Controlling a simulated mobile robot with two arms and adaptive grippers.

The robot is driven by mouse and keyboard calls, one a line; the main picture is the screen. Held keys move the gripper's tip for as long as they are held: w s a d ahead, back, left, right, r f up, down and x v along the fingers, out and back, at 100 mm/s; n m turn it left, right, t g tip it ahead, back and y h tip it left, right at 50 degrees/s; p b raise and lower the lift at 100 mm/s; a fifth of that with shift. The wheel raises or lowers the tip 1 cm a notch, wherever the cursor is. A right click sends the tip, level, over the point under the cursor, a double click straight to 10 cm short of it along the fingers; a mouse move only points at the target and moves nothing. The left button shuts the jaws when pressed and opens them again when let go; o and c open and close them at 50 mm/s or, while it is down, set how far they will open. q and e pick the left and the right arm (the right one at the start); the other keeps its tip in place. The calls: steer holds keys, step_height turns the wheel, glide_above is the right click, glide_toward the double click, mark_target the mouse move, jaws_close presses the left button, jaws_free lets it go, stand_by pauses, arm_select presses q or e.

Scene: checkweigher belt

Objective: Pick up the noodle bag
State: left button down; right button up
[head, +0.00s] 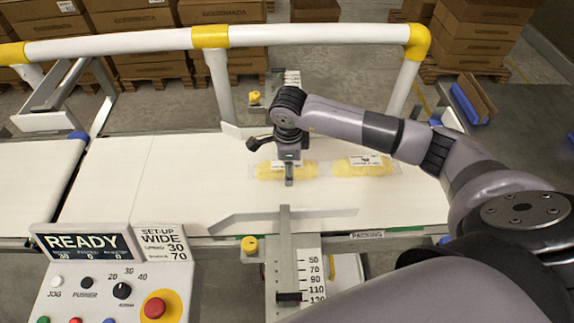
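Two clear bags of yellow noodles with white labels lie flat on the white belt in the head view. My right gripper (289,178) points down at the left noodle bag (267,172). One finger shows in front of the bag's middle and covers part of it. The other finger is hidden, so I cannot tell whether the gripper is closed on the bag. The right noodle bag (364,167) lies beside it, clear of the fingers. My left gripper is not in view.
A white rail with yellow joints (305,34) runs behind the belt (150,185). A grey guide (240,217) and a numbered scale (312,272) stand at the belt's front. The control panel (110,285) is front left. The belt's left part is clear.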

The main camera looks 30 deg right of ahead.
steer(key=shift+f, duration=0.95)
steer(key=shift+c, duration=0.2)
steer(key=shift+w+r, duration=0.1)
steer(key=c, duration=1.4)
